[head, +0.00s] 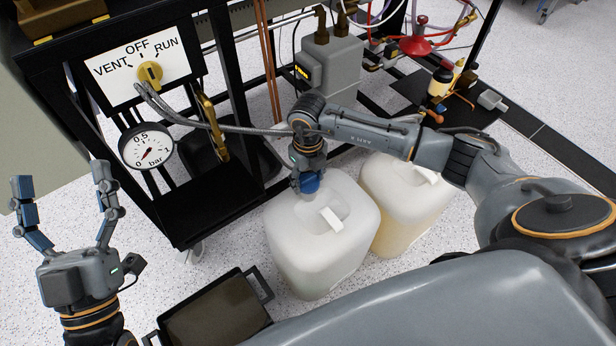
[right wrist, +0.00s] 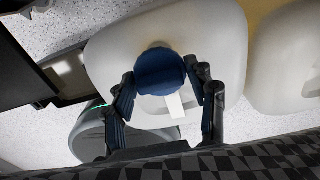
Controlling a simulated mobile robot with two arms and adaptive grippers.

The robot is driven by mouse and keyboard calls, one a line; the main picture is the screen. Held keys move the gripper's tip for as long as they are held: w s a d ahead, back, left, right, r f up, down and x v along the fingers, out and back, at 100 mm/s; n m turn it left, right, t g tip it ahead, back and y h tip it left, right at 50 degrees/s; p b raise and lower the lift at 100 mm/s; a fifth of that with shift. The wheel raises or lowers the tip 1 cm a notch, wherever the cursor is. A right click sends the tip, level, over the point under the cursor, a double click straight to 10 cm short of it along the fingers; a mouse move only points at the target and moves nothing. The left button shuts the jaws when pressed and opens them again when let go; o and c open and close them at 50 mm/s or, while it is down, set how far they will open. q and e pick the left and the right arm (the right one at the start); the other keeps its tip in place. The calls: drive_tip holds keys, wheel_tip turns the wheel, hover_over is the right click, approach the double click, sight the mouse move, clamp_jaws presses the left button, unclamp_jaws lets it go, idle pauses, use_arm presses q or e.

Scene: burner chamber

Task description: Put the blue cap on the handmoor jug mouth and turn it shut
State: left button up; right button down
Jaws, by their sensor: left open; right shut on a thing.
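The blue cap (head: 309,184) is between the fingers of my right gripper (head: 307,178), at the back-left corner of the nearer white jug (head: 318,258). In the right wrist view the cap (right wrist: 160,72) sits between the fingertips of that gripper (right wrist: 163,76), over the jug (right wrist: 220,40). The jug's mouth is mostly hidden under the cap, so I cannot tell whether the cap is seated on it. The jug stands upright on the floor, its pale handle facing up. My left gripper (head: 60,178) is open and empty at the far left.
A second jug (head: 409,205) with yellowish contents stands close on the right. A black framed rack with a gauge (head: 147,147) and a yellow selector knob (head: 150,74) stands behind and left. A dark tray (head: 215,312) lies in front. A grey hose (head: 210,127) runs behind my right wrist.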

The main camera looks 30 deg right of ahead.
drive_tip(key=shift+f, duration=0.35)
drive_tip(key=shift+f+b, duration=0.3)
drive_tip(key=shift+b, duration=0.1)
drive_tip(key=shift+c, duration=1.8)
unclamp_jaws()
use_arm(q)
drive_tip(key=s+r+t+h, duration=0.1)
drive_tip(key=s+r+t, duration=0.1)
drive_tip(key=shift+s+a+r, duration=0.1)
drive_tip(key=shift+s+r, duration=0.2)
